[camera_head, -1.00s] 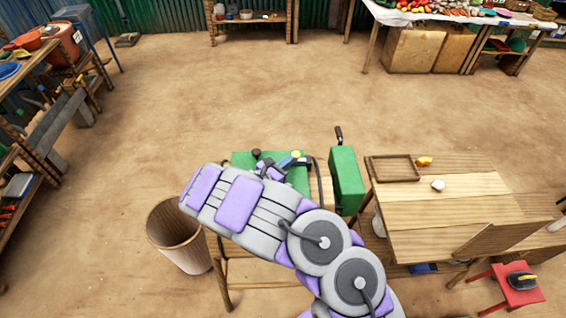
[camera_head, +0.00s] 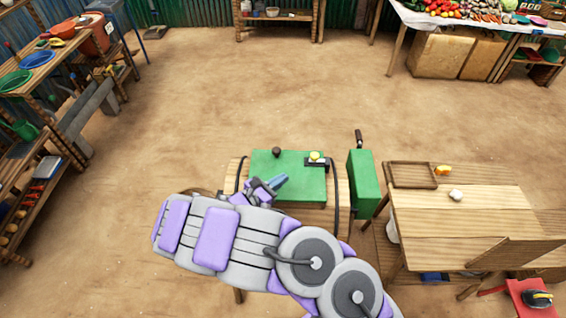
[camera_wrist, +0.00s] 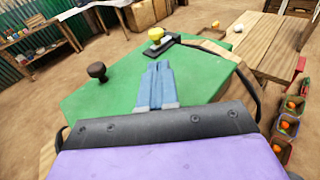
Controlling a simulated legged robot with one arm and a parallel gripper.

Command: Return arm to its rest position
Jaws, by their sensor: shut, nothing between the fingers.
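My gripper (camera_head: 277,182) is shut and empty, with its blue fingers over the left part of the green-topped stand (camera_head: 300,172). In the wrist view the shut fingers (camera_wrist: 158,72) point across the green top (camera_wrist: 120,70), with nothing between them. My arm stretches from the lower right toward the left in the head view, bent at its joints. It hides the front of the stand.
On the green top are a dark knob (camera_head: 277,152) and a yellow item on a small dark plate (camera_head: 316,157). A green box with a handle (camera_head: 363,182) stands beside it. A wooden table (camera_head: 470,215) with a tray (camera_head: 411,175) is at right. Open dirt floor lies behind.

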